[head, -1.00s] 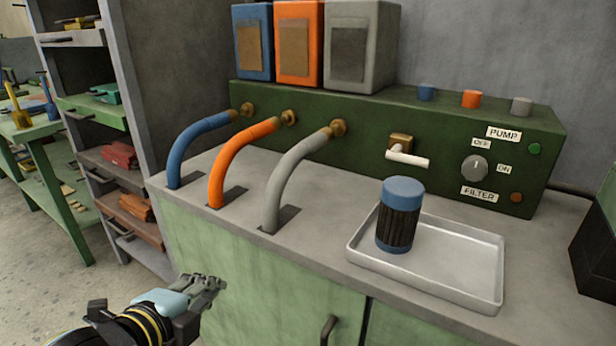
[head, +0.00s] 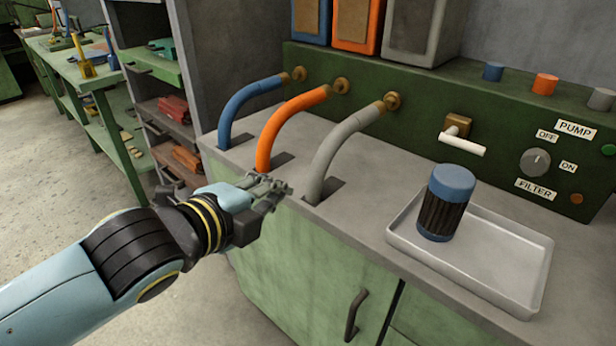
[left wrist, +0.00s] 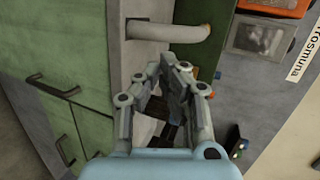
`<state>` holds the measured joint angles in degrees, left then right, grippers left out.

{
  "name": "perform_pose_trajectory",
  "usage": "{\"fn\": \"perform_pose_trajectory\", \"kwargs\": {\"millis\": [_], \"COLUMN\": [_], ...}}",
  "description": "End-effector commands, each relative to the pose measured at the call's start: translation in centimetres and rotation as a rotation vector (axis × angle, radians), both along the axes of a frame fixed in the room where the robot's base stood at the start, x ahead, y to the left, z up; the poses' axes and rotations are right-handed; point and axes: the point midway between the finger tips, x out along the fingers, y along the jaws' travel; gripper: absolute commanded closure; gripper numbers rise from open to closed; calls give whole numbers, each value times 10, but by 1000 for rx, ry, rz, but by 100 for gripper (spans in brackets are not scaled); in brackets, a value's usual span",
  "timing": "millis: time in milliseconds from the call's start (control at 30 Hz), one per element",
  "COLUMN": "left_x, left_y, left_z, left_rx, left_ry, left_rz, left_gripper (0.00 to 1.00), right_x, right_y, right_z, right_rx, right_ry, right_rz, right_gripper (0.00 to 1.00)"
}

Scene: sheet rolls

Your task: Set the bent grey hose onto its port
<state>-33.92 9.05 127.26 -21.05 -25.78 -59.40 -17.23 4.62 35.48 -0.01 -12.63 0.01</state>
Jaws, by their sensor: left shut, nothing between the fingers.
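The bent grey hose (head: 337,140) rises from a slot in the grey bench top and curves back to the brass port (head: 391,102) on the green panel. Its upper end is at the port; I cannot tell whether it is fully seated. My left gripper (head: 277,186) is shut and empty, at the bench's front edge, left of the grey hose's foot and in front of the orange hose's foot. In the left wrist view the shut fingers (left wrist: 176,66) lie below a pale grey hose (left wrist: 166,31), apart from it in the picture. My right gripper is not in view.
A blue hose (head: 232,108) and an orange hose (head: 278,122) stand to the left. A white-handled valve (head: 462,143) is on the panel at right. A white tray (head: 490,277) with a blue-capped filter (head: 444,203) stands on the bench's right. The bench front between hose and tray is clear.

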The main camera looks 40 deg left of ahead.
Motion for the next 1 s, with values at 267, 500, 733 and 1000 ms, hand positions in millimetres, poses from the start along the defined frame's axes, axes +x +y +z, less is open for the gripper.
{"fn": "perform_pose_trajectory", "kwargs": {"millis": [267,500,733,1000], "left_x": [57,93,104,104], "left_y": [7,12,13,13], "left_z": [-21,-35,-40,-40], "left_rx": [-1,0,0,0], "left_ry": [-2,-1,0,0], "left_rz": [0,0,0,-1], "left_gripper": [100,100,100,100], "right_x": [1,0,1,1], "right_y": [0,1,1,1], "right_z": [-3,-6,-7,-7], "right_rx": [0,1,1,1], "right_ry": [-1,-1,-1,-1], "right_rz": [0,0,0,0], "right_gripper": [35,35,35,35]}}
